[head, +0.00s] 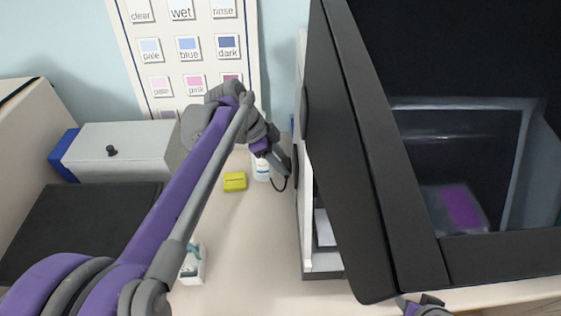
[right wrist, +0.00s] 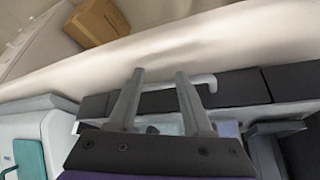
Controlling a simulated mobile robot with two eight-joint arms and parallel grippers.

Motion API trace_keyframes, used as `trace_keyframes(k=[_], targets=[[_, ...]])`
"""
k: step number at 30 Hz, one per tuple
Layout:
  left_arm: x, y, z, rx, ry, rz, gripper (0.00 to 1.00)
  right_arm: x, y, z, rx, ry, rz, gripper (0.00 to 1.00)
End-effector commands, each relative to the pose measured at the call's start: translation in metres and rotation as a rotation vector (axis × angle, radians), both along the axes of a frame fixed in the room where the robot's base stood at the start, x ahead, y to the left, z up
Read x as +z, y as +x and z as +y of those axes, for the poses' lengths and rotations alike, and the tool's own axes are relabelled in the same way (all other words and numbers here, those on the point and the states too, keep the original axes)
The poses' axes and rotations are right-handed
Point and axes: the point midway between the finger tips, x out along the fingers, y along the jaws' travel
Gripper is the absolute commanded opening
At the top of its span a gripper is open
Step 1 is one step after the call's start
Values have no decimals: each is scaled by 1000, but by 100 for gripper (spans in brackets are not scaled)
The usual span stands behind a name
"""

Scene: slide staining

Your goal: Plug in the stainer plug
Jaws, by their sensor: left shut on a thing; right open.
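The stainer (head: 370,170), a large machine with a black frame and dark window, fills the right of the head view. My left gripper (head: 284,163) is beside its left side at the back of the counter, pointing down and right. It is shut on what seems to be the stainer plug, which the fingers mostly hide. A thin black cord (head: 282,188) loops below the fingers toward the machine. I cannot make out the socket. My right gripper (right wrist: 158,75) is open and empty near a pale hooked bar (right wrist: 185,84); only its top shows at the head view's bottom edge.
A white bottle (head: 262,171) stands just below my left gripper, with a yellow block (head: 235,182) beside it. A white holder (head: 194,268) is nearer the front. A grey box (head: 125,150) and a black mat (head: 75,225) are left.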

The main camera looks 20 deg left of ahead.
Motion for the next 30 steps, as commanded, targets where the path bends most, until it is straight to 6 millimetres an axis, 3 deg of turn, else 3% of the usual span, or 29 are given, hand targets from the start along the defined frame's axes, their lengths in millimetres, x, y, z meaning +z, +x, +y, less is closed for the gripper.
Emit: trace_keyframes(k=[8, 9, 15, 25, 30], targets=[[0, 3, -5, 0, 0, 0, 0, 1, 0, 0, 0, 0, -1, 50], [0, 3, -5, 0, 0, -1, 51, 1, 0, 0, 0, 0, -1, 50], [0, 3, -5, 0, 0, -1, 84, 1, 0, 0, 0, 0, -1, 50], [3, 2, -3, 1, 0, 0, 84, 1, 1, 0, 0, 0, -1, 50], [23, -3, 7, 3, 1, -1, 84, 3, 1, 0, 0, 0, -3, 50]])
